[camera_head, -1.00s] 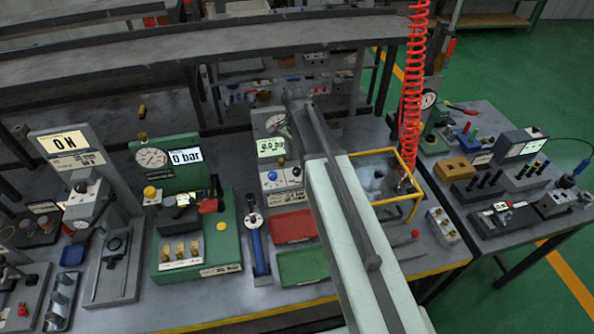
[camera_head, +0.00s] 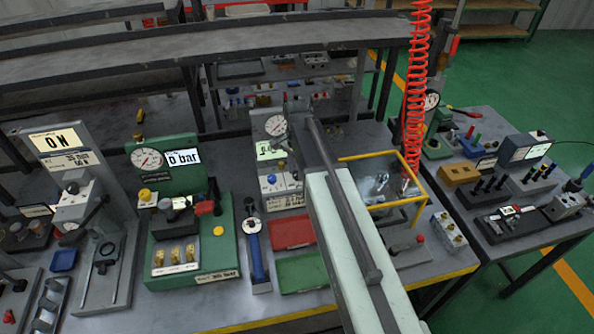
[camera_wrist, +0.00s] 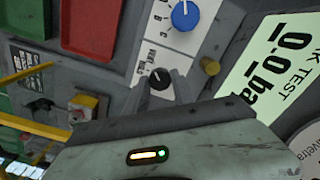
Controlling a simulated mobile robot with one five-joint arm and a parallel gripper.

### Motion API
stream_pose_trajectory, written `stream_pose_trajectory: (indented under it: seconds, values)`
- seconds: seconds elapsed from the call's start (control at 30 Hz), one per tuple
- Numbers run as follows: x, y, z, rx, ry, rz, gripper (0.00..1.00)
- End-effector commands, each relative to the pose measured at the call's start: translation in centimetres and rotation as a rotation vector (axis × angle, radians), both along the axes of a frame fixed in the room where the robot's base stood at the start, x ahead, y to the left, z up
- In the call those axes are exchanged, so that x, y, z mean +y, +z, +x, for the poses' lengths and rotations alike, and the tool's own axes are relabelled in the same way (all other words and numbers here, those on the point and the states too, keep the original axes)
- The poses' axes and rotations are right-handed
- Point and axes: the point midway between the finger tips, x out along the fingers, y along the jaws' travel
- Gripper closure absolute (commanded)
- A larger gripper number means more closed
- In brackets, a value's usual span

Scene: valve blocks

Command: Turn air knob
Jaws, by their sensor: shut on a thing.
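The leak test panel stands in the middle of the bench, with a white control plate (camera_head: 283,187) and a display (camera_head: 270,149). The wrist view shows this plate close up, with a large blue knob (camera_wrist: 185,15) and a small black knob (camera_wrist: 159,78). Printing sits beside the black knob, too small to read surely. My gripper (camera_wrist: 160,86) is shut on the black knob, one finger on each side. The blue knob is clear of the fingers. In the head view my arm covers the gripper. The display (camera_wrist: 285,60) reads 0.0 bar in the wrist view.
A brass-coloured peg (camera_wrist: 210,66) stands on the panel close to my right finger. Red (camera_head: 292,231) and green (camera_head: 302,272) trays lie before the panel. A yellow-framed tank (camera_head: 385,205) is right of my arm. A blue-handled tool (camera_head: 254,243) stands left of the trays.

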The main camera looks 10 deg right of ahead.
Motion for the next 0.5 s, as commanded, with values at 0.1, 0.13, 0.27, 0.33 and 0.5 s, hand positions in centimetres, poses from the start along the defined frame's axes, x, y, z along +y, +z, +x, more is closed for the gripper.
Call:
stream_pose_trajectory:
  seconds: [0.1, 0.13, 0.27, 0.33, 0.5]
  values:
    - [-0.02, 0.00, 0.02, -0.001, 0.033, 0.001, 1.00]
    - [-0.02, 0.00, 0.02, -0.001, 0.046, 0.001, 1.00]
    - [-0.03, 0.00, 0.02, -0.001, 0.122, 0.001, 1.00]
    - [-0.04, 0.00, 0.03, -0.001, 0.175, 0.001, 1.00]
    - [-0.06, 0.00, 0.03, -0.001, 0.330, 0.001, 1.00]
